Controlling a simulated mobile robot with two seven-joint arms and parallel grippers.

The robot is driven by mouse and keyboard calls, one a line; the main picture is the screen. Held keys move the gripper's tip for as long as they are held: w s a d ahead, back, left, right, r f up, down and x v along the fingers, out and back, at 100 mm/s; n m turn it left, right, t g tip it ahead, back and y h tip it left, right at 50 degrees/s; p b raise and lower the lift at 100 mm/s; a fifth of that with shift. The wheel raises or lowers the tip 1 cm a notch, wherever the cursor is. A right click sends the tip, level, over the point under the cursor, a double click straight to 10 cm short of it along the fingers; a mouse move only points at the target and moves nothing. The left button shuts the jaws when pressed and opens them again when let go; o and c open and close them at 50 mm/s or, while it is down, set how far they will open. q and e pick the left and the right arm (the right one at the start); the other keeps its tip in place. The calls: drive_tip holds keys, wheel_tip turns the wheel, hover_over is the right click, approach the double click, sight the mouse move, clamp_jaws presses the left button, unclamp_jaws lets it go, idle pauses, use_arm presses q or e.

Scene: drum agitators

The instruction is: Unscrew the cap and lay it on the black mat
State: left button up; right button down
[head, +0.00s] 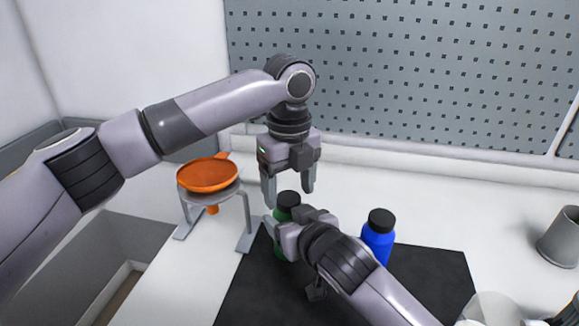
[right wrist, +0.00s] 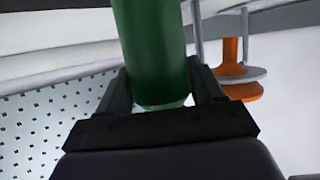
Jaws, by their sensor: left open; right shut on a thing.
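A green bottle (head: 281,244) with a black cap (head: 288,199) stands upright at the back of the black mat (head: 425,275). My right gripper (head: 276,226) is shut on the green bottle, with the cap above the fingers. The right wrist view shows the bottle's green body (right wrist: 152,50) between the two fingers of that gripper (right wrist: 160,90). My left gripper (head: 288,192) points down directly over the cap, its fingers spread open around or just above it; contact cannot be told. A blue bottle (head: 378,240) with a black cap (head: 381,220) stands upright to the right.
An orange funnel (head: 207,174) sits in a grey stand (head: 246,232) left of the mat. A grey cup (head: 560,235) stands at far right, and a clear vessel (head: 490,308) at the front right. The mat's right part is bare. A pegboard wall (head: 420,70) closes off the back.

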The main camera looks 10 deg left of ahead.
use_arm(q)
drive_tip(key=shift+f, duration=0.6)
use_arm(e)
drive_tip(key=shift+s+a+f, duration=0.1)
use_arm(q)
drive_tip(key=c, duration=1.1)
drive_tip(key=n, duration=0.5)
use_arm(e)
drive_tip(key=shift+a, duration=0.1)
use_arm(q)
drive_tip(key=n, duration=0.6)
drive_tip(key=shift+r+n, duration=0.1)
drive_tip(key=shift+n, duration=0.2)
use_arm(e)
drive_tip(key=shift+s, duration=0.1)
use_arm(q)
drive_tip(key=n, duration=1.2)
drive_tip(key=shift+a, duration=0.15)
